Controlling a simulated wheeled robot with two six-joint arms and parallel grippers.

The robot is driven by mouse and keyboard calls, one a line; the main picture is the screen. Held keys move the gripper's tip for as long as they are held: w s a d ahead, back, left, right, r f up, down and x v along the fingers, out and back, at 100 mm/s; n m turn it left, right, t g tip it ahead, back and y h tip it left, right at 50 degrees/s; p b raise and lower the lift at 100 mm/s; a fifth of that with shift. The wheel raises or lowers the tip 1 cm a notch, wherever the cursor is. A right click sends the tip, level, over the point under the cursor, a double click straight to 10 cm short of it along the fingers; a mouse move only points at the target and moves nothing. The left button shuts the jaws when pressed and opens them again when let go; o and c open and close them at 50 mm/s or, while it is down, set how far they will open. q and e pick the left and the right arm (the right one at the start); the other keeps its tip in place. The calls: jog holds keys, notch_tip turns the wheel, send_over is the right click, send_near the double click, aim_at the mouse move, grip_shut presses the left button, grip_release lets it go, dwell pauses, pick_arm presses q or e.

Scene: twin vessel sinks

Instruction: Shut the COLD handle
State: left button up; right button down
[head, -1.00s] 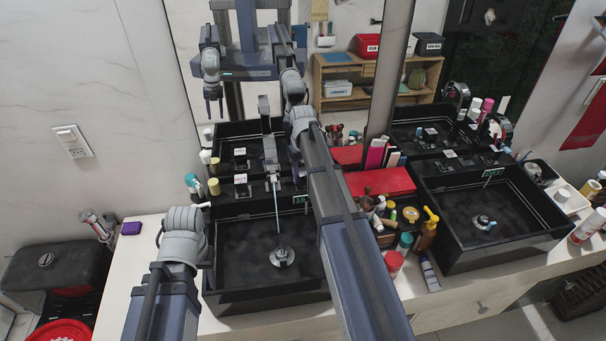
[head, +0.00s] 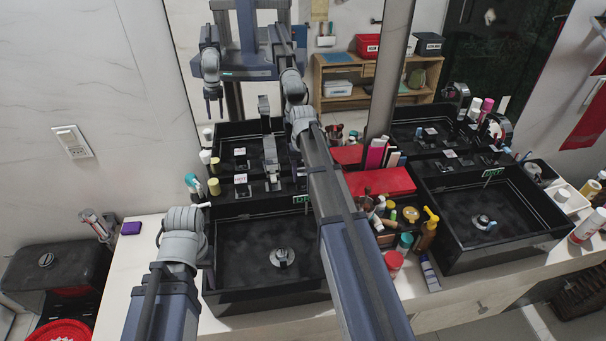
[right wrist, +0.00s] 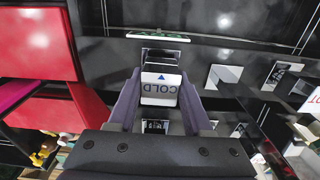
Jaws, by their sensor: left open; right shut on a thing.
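In the head view my right arm hides this handle and the right gripper. The left black sink (head: 262,243) has a metal drain (head: 281,258), and no stream falls from its spout (head: 273,184). A green sign (head: 303,199) on its rim starts with "DR", the rest hidden. My left gripper (head: 204,207) is mostly hidden beside the left sink; its mirror reflection looks open.
A red box (head: 380,182) and several bottles stand between the sinks. The right sink (head: 487,213) has a sign reading DRY. A purple block (head: 131,228) lies on the counter at left. The mirror reflects my arms.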

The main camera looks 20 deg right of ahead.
jog(key=shift+c, duration=1.6)
grip_release()
pick_arm(q)
jog(key=shift+r, duration=0.1)
pick_arm(e)
notch_tip(320, 180, up, 8)
jog(key=p, duration=0.8)
pick_arm(q)
notch_tip(320, 180, up, 8)
jog(key=shift+f, duration=0.2)
pick_arm(e)
jog(key=shift+f, duration=0.1)
jog(key=shift+f, duration=0.1)
